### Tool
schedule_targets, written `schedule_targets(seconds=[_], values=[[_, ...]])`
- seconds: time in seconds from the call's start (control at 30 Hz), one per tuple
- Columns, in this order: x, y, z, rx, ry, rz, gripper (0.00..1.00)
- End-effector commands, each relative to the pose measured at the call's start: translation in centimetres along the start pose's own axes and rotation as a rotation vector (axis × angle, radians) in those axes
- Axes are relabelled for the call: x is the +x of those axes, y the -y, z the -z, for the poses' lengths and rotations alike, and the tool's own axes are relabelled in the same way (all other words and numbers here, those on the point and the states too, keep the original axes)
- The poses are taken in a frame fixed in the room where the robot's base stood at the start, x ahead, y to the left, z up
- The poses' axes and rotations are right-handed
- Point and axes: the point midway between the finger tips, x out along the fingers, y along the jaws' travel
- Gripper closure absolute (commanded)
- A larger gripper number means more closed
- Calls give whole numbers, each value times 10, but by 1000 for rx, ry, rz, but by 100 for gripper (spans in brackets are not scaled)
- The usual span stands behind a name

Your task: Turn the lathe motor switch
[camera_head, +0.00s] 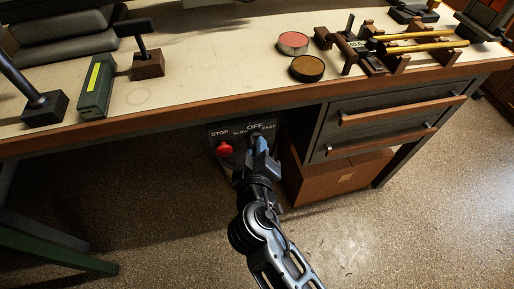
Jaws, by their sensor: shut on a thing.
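The dark control panel (214,132) sits under the front edge of the workbench. It bears the labels STOP, SLOW, OFF and FAST. A red stop button (223,148) is at its left. My gripper (259,146) is in front of the panel's right part, just below the OFF label, with its bluish fingers shut on the lathe motor switch. The switch itself is hidden behind the fingers, so I cannot tell which way it points.
The workbench (200,95) overhangs the panel. Two drawers (375,120) and a brown box (335,178) stand close to the right of my gripper. A green leg (55,250) is at lower left. The floor (160,220) in front is clear.

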Motion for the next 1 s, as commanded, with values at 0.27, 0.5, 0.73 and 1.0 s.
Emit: schedule_targets(seconds=[0.27,0.5,0.73,1.0], values=[[0,1,0,1,0,2,60],[-1,1,0,1,0,2,60],[-28,1,-1,1,1,3,60],[-68,1,0,1,-1,3,60]])
